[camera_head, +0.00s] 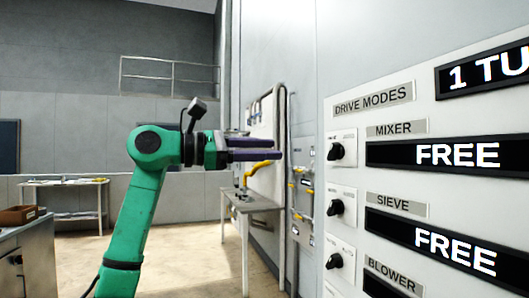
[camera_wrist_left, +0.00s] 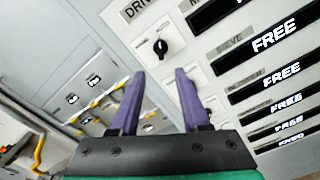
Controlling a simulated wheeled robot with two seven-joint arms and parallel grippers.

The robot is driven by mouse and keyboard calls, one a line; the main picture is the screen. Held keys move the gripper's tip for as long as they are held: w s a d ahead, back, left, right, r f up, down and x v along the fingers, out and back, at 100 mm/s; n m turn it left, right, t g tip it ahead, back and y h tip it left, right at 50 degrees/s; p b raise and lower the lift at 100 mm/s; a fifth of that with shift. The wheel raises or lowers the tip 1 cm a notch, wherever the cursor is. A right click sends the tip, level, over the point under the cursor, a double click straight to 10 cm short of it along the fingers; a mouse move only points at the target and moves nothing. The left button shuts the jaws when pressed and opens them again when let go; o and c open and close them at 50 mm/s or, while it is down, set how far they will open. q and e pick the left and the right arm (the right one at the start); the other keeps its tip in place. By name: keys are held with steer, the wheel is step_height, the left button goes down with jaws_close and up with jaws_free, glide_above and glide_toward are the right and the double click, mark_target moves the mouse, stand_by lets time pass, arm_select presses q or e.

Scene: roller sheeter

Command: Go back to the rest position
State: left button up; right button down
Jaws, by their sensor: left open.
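My left gripper (camera_head: 280,149) is at the end of a green arm in the head view, level and pointing right toward the control panel (camera_head: 375,112). In the left wrist view the two purple fingers of my left gripper (camera_wrist_left: 155,80) stand apart with nothing between them. The panel lies beyond the fingertips, with a black mixer knob (camera_wrist_left: 160,47) showing just above the gap. In the head view a clear gap separates the fingertips from the mixer knob (camera_head: 336,152). My right gripper is in neither view.
The panel also carries a sieve knob (camera_head: 335,208), a blower knob (camera_head: 334,261) and displays reading FREE. A small table (camera_head: 250,204) and yellow-handled pipes (camera_head: 262,166) stand behind my gripper. A cabinet (camera_head: 35,262) is at the lower left. Open floor shows between.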

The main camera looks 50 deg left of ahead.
arm_select(q)
steer(key=shift+w, duration=0.1)
stand_by(0.5)
